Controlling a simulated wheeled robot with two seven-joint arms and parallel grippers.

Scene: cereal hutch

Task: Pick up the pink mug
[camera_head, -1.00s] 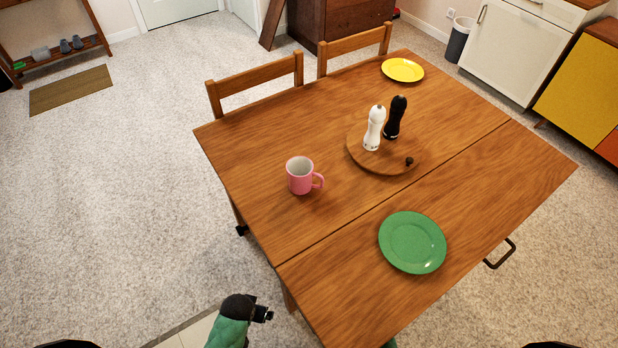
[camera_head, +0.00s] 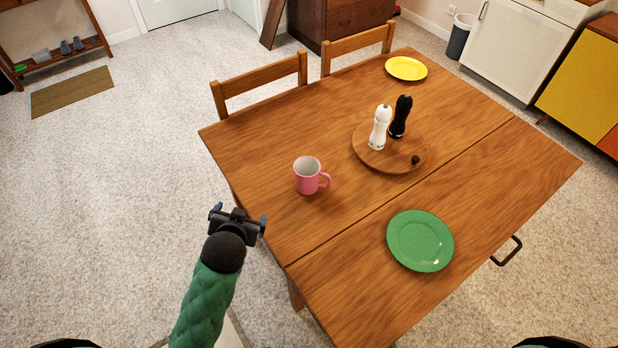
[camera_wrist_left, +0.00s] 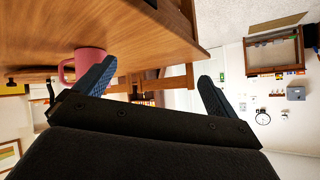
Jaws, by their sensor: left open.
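The pink mug (camera_head: 307,176) stands upright on the wooden table, near its left edge, with its handle to the right in the head view. My left gripper (camera_head: 238,219) is open and empty, left of and nearer than the mug, just off the table's left edge. In the left wrist view, the two dark fingers (camera_wrist_left: 156,92) are spread wide. The mug (camera_wrist_left: 88,62) shows there beyond the left finger, which hides part of it. The gripper is apart from the mug. My right gripper is not in view.
The table (camera_head: 270,130) also holds a green plate (camera_head: 420,240), a round wooden board (camera_head: 375,162) with white (camera_head: 380,128) and black (camera_head: 400,116) mills, and a yellow plate (camera_head: 406,69). Two chairs (camera_head: 262,84) stand at the far side. The tabletop around the mug is clear.

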